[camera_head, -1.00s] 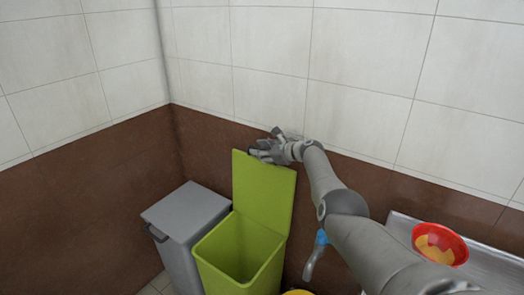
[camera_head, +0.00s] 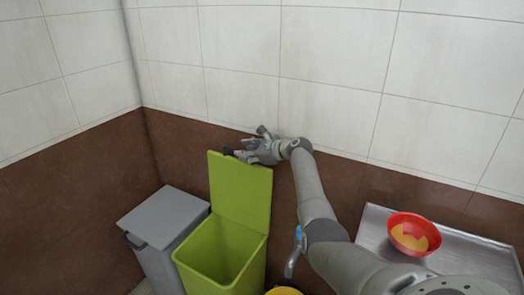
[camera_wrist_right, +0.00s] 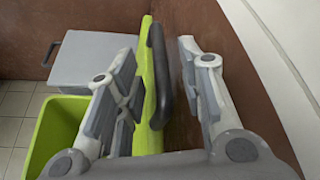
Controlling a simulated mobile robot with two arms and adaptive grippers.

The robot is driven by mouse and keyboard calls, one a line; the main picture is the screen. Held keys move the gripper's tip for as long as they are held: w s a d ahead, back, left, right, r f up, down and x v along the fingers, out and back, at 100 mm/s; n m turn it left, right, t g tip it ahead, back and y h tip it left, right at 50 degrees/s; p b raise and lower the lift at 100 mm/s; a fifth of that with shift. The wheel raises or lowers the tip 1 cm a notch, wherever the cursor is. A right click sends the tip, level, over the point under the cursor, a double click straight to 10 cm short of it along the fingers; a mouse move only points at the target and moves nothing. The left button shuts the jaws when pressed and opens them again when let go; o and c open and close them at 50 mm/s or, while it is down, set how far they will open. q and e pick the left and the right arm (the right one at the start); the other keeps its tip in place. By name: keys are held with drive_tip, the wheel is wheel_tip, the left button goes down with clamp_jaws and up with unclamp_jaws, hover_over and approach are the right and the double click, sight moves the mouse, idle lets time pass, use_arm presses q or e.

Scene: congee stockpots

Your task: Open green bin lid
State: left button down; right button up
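The green bin (camera_head: 254,268) stands open on the floor, its inside visible from above. Its green lid (camera_head: 240,195) stands upright at the back of the bin, close to the brown wall. My right gripper (camera_head: 240,151) is at the lid's top edge. In the right wrist view the lid (camera_wrist_right: 149,100) and its black handle (camera_wrist_right: 160,75) lie between the spread fingers of the right gripper (camera_wrist_right: 156,48). A gap shows between the handle and the right-hand finger. My left gripper is not in view.
A grey lidded bin (camera_head: 165,222) stands to the left of the green bin. A metal counter (camera_head: 470,255) with a red bowl (camera_head: 413,233) is at the right. The tiled wall rises close behind the lid.

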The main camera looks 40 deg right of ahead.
drive_tip(key=v, duration=0.7)
drive_tip(key=shift+r, duration=0.25)
idle(0.4)
